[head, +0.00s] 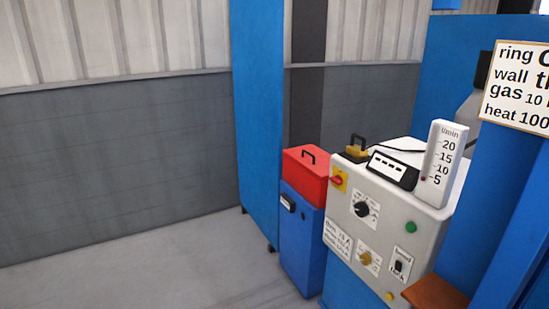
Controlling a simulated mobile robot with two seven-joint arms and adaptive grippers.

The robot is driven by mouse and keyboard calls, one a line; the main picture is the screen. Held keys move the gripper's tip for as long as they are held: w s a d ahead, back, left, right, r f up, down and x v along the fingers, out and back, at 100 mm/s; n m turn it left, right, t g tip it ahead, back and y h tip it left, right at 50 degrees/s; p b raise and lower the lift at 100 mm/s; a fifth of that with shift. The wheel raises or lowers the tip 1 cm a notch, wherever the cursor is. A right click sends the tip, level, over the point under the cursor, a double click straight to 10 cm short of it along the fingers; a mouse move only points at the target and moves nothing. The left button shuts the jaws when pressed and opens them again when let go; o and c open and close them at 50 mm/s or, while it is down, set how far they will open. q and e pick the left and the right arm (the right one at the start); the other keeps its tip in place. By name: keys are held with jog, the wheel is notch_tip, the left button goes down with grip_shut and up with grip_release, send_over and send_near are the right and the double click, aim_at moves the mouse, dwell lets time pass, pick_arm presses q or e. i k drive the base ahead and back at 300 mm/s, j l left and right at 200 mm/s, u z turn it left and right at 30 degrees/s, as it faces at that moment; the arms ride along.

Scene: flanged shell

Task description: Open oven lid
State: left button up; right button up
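A red box-shaped lid (306,182) with a black arched handle (308,154) on top sits shut on a narrow blue body (301,247). It looks like the oven lid, though no label says so. A small dark fitting (288,203) is on the blue body's front. Neither of my grippers is in this view, so nothing is seen touching the lid or handle.
A white control cabinet (383,219) with knobs, a flow scale (442,163) and a black display (392,170) stands right of the oven. A tall blue panel (258,110) stands behind it. The grey floor (150,280) at left is clear. A lettered sign (516,90) hangs at right.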

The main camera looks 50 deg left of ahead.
aim_at(317, 160)
jog(key=u, duration=1.45)
jog(key=i+j+z, duration=0.1)
jog(key=i, duration=0.15)
